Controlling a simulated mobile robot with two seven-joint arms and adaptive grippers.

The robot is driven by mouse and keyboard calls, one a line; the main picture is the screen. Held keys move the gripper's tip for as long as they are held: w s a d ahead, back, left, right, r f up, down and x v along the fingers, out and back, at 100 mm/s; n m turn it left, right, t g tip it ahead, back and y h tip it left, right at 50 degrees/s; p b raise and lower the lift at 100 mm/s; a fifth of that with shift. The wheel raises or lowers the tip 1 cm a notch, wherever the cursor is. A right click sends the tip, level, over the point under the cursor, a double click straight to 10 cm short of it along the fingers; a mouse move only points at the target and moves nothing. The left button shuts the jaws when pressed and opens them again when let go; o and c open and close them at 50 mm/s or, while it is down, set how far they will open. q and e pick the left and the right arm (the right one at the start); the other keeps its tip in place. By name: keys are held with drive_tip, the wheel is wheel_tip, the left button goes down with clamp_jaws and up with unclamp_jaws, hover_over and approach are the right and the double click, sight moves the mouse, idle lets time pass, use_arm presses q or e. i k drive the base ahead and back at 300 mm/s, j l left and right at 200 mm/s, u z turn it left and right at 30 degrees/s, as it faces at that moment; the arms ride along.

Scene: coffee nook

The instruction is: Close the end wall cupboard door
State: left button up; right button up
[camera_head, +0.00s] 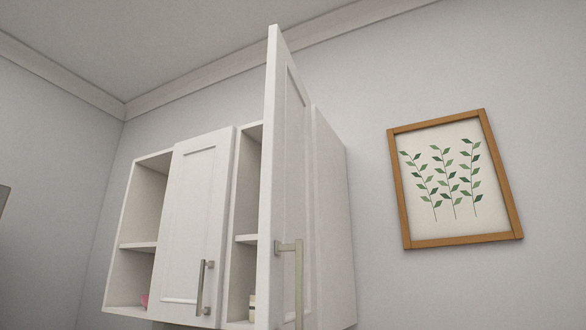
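The end wall cupboard door (290,190) is a white panelled door that stands wide open. It swings out toward me from the right end of the white wall cupboard (335,215). A metal bar handle (299,285) is on the door's face, low down. Behind the door's left edge, part of an open compartment with a shelf (246,239) shows. The lower end of the door runs out of the picture. Neither of my grippers is in view.
Another white door (197,225) with a metal handle (202,287) is at the cupboard's middle. An open shelf section (139,246) is at its left, with a small pink thing (145,300) inside. A light-coloured container (252,306) stands in the right compartment. A framed leaf picture (405,212) hangs at right.

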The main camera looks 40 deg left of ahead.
sight(286, 298)
drive_tip(key=u, duration=0.4)
drive_tip(key=i+l+u, duration=0.1)
drive_tip(key=u, duration=0.25)
drive_tip(key=l+u, duration=0.1)
drive_tip(key=u, duration=0.3)
drive_tip(key=i+l+u, duration=0.1)
drive_tip(key=u, duration=0.3)
